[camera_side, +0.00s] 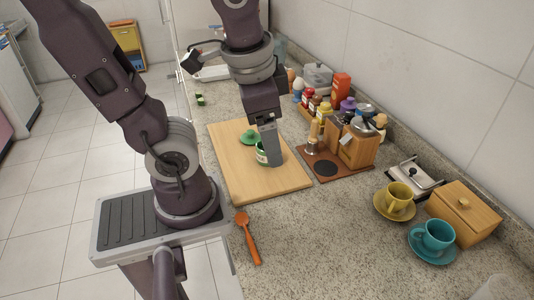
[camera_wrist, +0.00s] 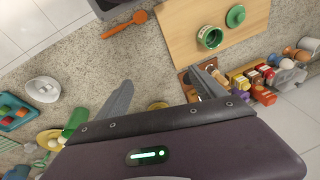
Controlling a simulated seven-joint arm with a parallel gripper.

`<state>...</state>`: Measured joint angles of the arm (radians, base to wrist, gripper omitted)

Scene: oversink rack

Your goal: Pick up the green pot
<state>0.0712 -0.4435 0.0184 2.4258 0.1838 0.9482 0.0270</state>
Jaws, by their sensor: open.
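The green pot (camera_side: 261,154) is a small open jar with a pale label, standing upright on the wooden cutting board (camera_side: 228,172). Its round green lid (camera_side: 249,137) lies on the board beside it. In the side view my gripper (camera_side: 272,160) hangs over the board and hides part of the pot. In the wrist view the pot (camera_wrist: 210,37) shows its open top, beyond the right finger and not between the fingers. My gripper (camera_wrist: 160,77) is open and empty there, its two fingers wide apart. The lid (camera_wrist: 236,15) is just past the pot.
A wooden grinder (camera_side: 357,146) on a brown mat (camera_side: 334,170) and several jars and bottles (camera_side: 322,108) stand right of the board. An orange spoon (camera_side: 248,238) lies in front. A yellow cup (camera_side: 398,196), a teal cup (camera_side: 433,236) and a wooden box (camera_side: 466,212) are at right.

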